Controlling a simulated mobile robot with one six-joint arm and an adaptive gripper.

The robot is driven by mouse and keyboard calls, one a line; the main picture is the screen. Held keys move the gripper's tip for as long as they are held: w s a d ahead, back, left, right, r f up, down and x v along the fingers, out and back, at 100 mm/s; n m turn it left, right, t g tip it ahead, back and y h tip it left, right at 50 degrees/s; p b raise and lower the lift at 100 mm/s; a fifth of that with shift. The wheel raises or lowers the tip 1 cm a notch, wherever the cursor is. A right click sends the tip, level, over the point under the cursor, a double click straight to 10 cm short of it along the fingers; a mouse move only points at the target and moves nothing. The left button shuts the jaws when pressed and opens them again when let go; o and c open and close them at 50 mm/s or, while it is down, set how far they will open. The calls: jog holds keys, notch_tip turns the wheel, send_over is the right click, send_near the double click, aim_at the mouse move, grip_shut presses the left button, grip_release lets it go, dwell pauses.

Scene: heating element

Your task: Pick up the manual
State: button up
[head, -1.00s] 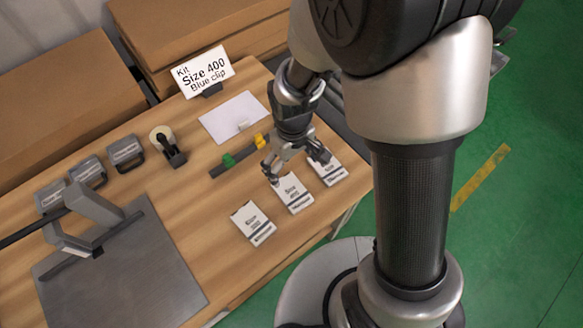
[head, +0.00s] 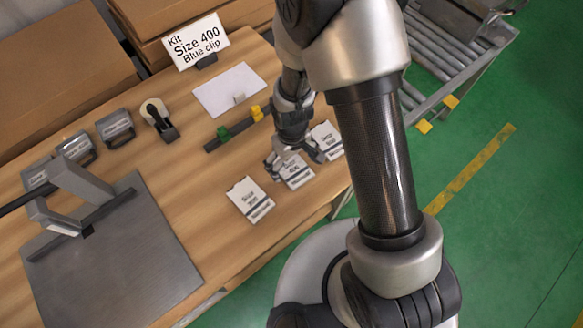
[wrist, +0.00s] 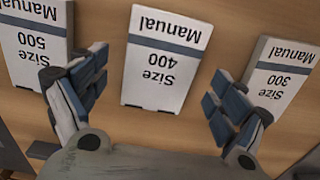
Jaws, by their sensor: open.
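Three white manuals with blue bands lie in a row on the wooden table. The Size 400 manual (head: 296,178) is in the middle; it also shows in the wrist view (wrist: 165,60), upside down. The Size 300 manual (head: 250,199) is on the left in the head view and at the right edge of the wrist view (wrist: 281,78). The Size 500 manual (head: 327,139) is on the other side (wrist: 36,50). My gripper (head: 293,160) is open and empty above the Size 400 manual. In the wrist view its fingers (wrist: 155,78) frame that manual on both sides.
A sign (head: 197,42) reads "Kit Size 400 Blue clip". Behind the manuals are a white sheet (head: 225,88) and a dark rail with green and yellow clips (head: 235,127). A tape dispenser (head: 160,120) and a grey plate (head: 115,265) are left. A roller conveyor (head: 450,60) is right.

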jog(key=shift+f, duration=0.6)
jog(key=shift+c, duration=0.2)
jog(key=c, duration=1.1)
jog(key=shift+r, duration=0.15)
jog(key=shift+c, duration=0.2)
